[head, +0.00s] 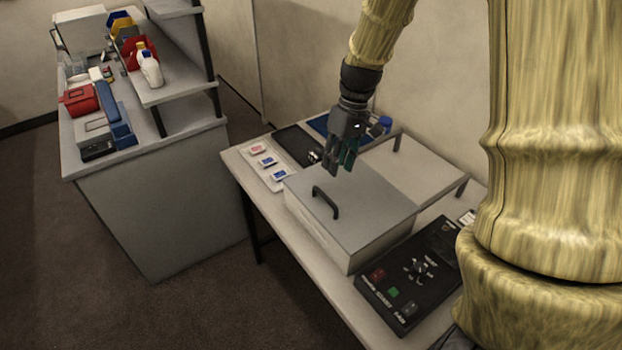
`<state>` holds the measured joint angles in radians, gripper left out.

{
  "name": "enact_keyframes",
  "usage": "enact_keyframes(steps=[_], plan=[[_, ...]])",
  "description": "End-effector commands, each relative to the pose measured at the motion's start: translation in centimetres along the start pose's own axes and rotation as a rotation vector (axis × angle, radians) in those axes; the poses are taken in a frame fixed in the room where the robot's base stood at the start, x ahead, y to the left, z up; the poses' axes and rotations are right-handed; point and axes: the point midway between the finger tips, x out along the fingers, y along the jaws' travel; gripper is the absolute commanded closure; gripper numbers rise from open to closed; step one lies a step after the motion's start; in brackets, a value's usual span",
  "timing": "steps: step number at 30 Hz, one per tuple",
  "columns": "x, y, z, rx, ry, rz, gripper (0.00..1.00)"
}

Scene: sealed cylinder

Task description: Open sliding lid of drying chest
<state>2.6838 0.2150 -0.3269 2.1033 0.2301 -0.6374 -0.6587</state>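The drying chest (325,239) is a pale box on the table at the centre of the head view. Its flat grey lid (365,215) covers the top, with no opening visible. A dark bar handle (325,202) stands up near the lid's left edge. My gripper (341,170) points down above the lid's far part, up and to the right of the handle. Its fingers look apart, with nothing between them, and it appears clear of the handle.
A black control box (410,275) with buttons and a dial sits right of the chest. A pale flat surface on short posts (400,165) lies behind the lid. Small packets (268,162) lie on a white tray at left. A cluttered grey bench (180,190) stands further left across open floor.

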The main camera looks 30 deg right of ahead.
Motion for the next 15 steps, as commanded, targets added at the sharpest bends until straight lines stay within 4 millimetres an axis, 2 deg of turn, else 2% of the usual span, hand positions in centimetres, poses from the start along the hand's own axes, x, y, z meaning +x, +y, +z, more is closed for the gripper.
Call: enact_keyframes(steps=[5,15], plan=[[0.8,0.0,0.2,0.002,0.001,-0.001,0.66],[5.0,0.0,0.0,0.002,-0.004,-0.001,0.66]])
